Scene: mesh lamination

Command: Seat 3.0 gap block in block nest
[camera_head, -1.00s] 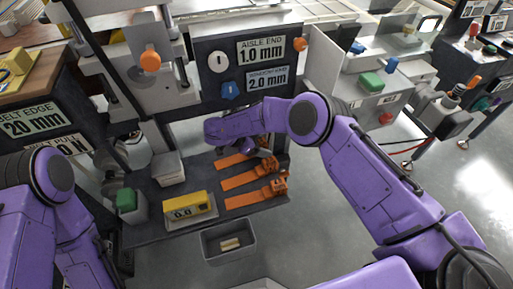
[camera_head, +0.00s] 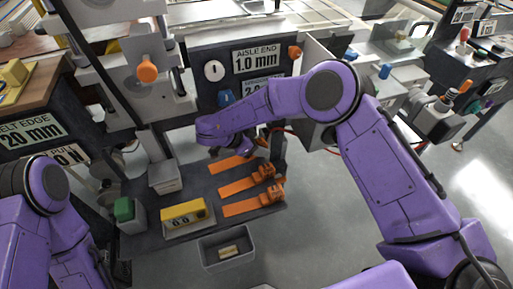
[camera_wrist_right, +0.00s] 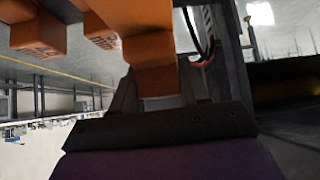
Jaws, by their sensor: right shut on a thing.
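My right gripper (camera_head: 248,148) is over the far end of the dark bench shelf, beside the farthest orange strip (camera_head: 230,165). In the right wrist view it is shut on an orange block (camera_wrist_right: 150,50). Two other orange blocks with dark size labels show there, a left one (camera_wrist_right: 38,37) and one (camera_wrist_right: 97,32) nearer the held block; their labels are too blurred to read surely. In the head view, two orange blocks, the middle (camera_head: 263,172) and the nearest (camera_head: 269,193), sit at the right ends of orange strips. I cannot surely identify the block nest. My left gripper is out of view.
A yellow-topped gauge (camera_head: 184,213) and a green-topped block (camera_head: 123,209) stand left of the strips. A grey bin (camera_head: 212,256) with a small tan piece sits at the front edge. A dark sign panel (camera_head: 205,50) rises behind the shelf.

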